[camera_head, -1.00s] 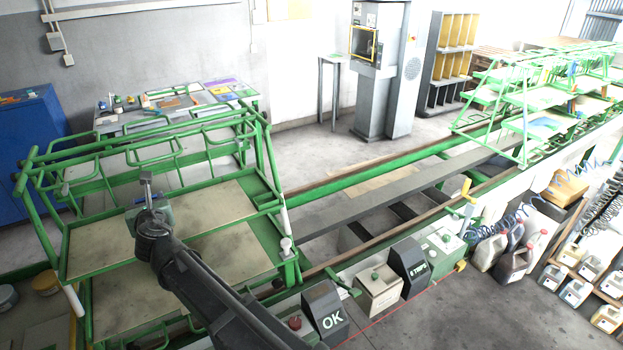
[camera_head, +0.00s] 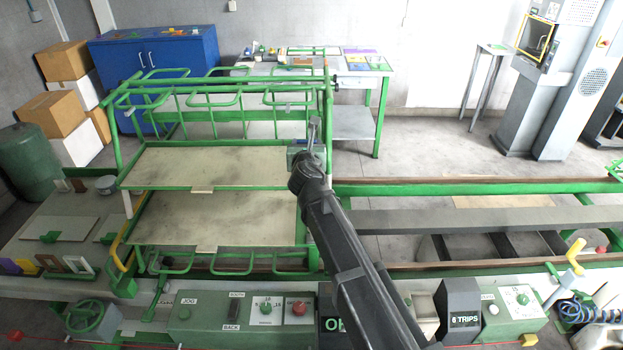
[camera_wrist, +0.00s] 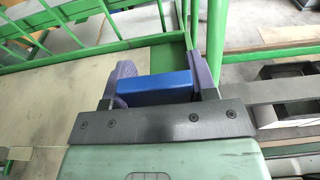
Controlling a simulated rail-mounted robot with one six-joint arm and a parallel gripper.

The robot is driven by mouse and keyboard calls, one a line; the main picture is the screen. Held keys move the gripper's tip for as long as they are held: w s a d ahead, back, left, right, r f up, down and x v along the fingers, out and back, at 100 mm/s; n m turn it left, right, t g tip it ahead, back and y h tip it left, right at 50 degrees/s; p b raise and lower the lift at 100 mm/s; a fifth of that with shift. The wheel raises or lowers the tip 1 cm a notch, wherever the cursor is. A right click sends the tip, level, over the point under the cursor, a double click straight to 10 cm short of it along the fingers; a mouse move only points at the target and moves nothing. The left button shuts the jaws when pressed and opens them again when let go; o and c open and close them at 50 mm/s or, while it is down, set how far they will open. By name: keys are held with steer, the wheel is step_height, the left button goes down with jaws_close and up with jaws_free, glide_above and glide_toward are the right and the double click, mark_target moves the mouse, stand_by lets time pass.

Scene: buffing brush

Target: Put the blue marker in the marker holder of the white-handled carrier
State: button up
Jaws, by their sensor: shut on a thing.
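My gripper (camera_wrist: 156,88) is shut on the blue marker (camera_wrist: 168,85). In the wrist view the marker shows as a short blue block across the gap between the purple fingers. In the head view my gripper (camera_head: 314,132) is at the right end of the green rack's upper shelf; the marker cannot be made out there. No marker holder can be made out.
The green rack (camera_head: 215,168) with two pale shelves fills the middle left. Its upright bars stand close to my gripper. Rails (camera_head: 480,187) run off to the right. A control panel (camera_head: 240,310) lies in front. A worktable (camera_head: 355,68) and blue cabinet (camera_head: 155,60) stand behind.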

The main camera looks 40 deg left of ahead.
step_height(320, 180, down, 6)
steer(key=b, duration=0.4)
steer(key=shift+d+r, duration=0.1)
steer(key=shift+r, duration=0.15)
steer(key=shift+c, duration=0.4)
steer(key=shift+f, duration=0.2)
steer(key=o, duration=1)
